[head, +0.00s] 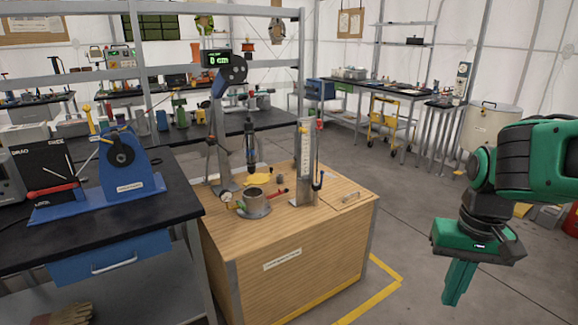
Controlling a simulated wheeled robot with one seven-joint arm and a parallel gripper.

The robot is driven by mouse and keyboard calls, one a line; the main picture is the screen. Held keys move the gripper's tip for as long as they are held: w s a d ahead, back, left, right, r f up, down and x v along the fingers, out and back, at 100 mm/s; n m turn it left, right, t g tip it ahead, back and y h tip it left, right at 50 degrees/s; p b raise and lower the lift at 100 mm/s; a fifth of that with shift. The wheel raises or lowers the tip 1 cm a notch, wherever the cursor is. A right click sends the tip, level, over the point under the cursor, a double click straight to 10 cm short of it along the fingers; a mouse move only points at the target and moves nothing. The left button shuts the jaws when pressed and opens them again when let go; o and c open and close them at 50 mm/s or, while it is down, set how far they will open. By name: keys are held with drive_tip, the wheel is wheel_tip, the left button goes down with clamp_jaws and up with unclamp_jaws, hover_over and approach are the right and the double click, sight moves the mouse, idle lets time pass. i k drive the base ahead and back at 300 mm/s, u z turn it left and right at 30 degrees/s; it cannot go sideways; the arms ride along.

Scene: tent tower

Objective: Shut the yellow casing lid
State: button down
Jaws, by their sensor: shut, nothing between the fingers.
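A flat yellow piece (258,180), which looks like the casing lid, shows on top of the wooden cabinet (290,255). It is just behind a short grey open-topped cylinder (254,207). The piece is small and partly hidden, so I cannot tell how it is hinged or how far it stands open. My green gripper (455,298) points down at the right, over the floor, well apart from the cabinet and the yellow piece. Its fingers are together and hold nothing.
A blue machine (120,165) sits on the black bench at left. The floor between the cabinet and my gripper is clear.

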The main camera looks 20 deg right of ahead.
sight(255, 179)
drive_tip(key=z, duration=0.1)
drive_tip(key=i, duration=1)
drive_tip(key=u, duration=0.05)
